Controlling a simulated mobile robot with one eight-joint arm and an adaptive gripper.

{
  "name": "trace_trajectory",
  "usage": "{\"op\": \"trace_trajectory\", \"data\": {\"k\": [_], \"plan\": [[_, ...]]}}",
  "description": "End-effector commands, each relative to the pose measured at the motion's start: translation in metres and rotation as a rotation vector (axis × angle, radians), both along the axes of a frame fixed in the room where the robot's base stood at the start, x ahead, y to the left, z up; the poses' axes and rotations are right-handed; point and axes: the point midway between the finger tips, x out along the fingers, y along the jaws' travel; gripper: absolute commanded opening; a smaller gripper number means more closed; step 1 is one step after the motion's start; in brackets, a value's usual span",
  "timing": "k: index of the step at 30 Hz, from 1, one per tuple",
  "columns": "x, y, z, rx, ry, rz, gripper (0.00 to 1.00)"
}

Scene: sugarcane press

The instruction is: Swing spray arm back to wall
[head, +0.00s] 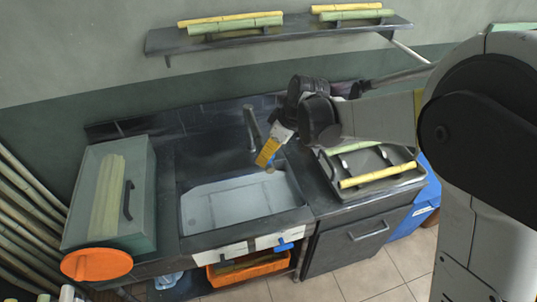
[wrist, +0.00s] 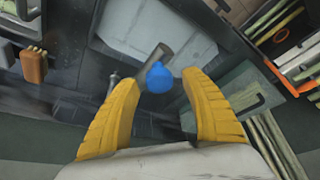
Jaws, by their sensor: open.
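My gripper (head: 266,158) is over the back part of the sink, its yellow fingers pointing down. In the wrist view its two fingers (wrist: 161,82) are spread apart. A blue rounded tip (wrist: 160,76) shows in the gap between them, with a short grey cylinder (wrist: 163,52) beside it. This looks like part of the spray arm; I cannot tell if either finger touches it. In the head view my gripper hides most of it. A grey metal post (head: 251,127) stands at the back of the sink, left of my gripper.
The pale sink basin (head: 240,203) lies below. A grey box with an orange disc (head: 97,264) stands at left. A tray with cane pieces (head: 378,175) is at right. A wall shelf (head: 280,36) holds more cane. Below the counter is an orange crate (head: 248,268).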

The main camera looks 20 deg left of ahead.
Motion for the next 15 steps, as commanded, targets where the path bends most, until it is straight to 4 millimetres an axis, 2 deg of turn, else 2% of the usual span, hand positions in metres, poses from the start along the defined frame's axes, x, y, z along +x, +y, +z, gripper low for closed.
{"op": "trace_trajectory", "data": {"k": [10,11,15], "plan": [[0.0005,0.0019,-0.005,0.0,0.0,0.0,0.54],[0.0005,0.0019,-0.005,0.0,0.0,-0.001,0.5],[0.0005,0.0018,-0.005,0.0,0.0,-0.001,0.07]]}}
